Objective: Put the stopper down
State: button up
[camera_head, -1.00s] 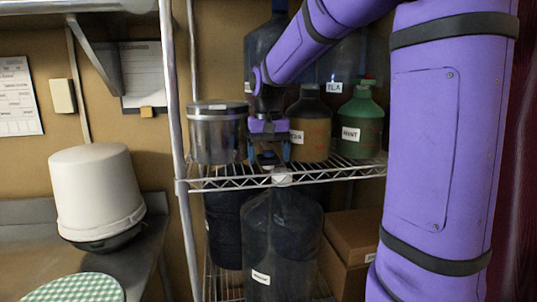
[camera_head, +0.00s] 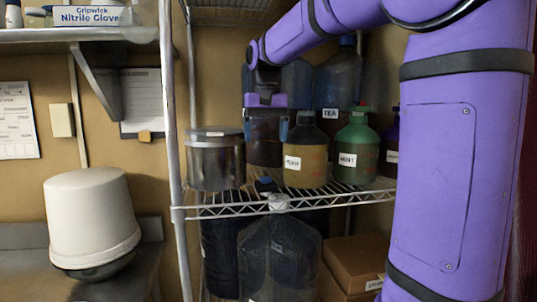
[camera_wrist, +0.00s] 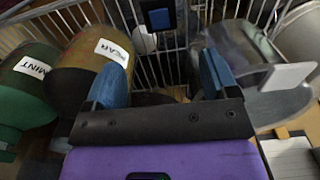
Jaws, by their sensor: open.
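The stopper (camera_head: 265,185), dark with a blue top, stands near the front edge of the wire shelf (camera_head: 232,208). In the wrist view the stopper (camera_wrist: 160,18) shows at the top edge as a blue square with a black surround, clear of my fingers. My gripper (camera_head: 265,130) points down above the shelf, a gap above the stopper. In the wrist view my gripper (camera_wrist: 162,70) has its two blue fingers spread wide, with nothing between them.
A lidded steel pot (camera_head: 216,160) stands left of my gripper. The PEAR bottle (camera_head: 306,150) and green MINT bottle (camera_head: 357,150) stand close on the right. Big jugs stand behind, and a large clear jug (camera_head: 280,255) is below the shelf. A white bucket (camera_head: 92,215) sits further left.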

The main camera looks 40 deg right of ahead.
jog(key=s+a+f+n+t, duration=0.1)
jog(key=s+a+f, duration=0.2)
jog(key=s, duration=0.4)
jog(key=s+a+f+n+t, duration=0.2)
jog(key=s+a+f, duration=0.2)
jog(key=s, duration=0.3)
jog(key=s+a+f+n+t, duration=0.2)
jog(key=s+a+f, duration=0.1)
jog(key=s, duration=0.4)
jog(key=shift+s+a+f, duration=0.35)
jog(key=shift+s+f, duration=0.05)
jog(key=shift+f, duration=0.25)
jog(key=shift+c, duration=0.5)
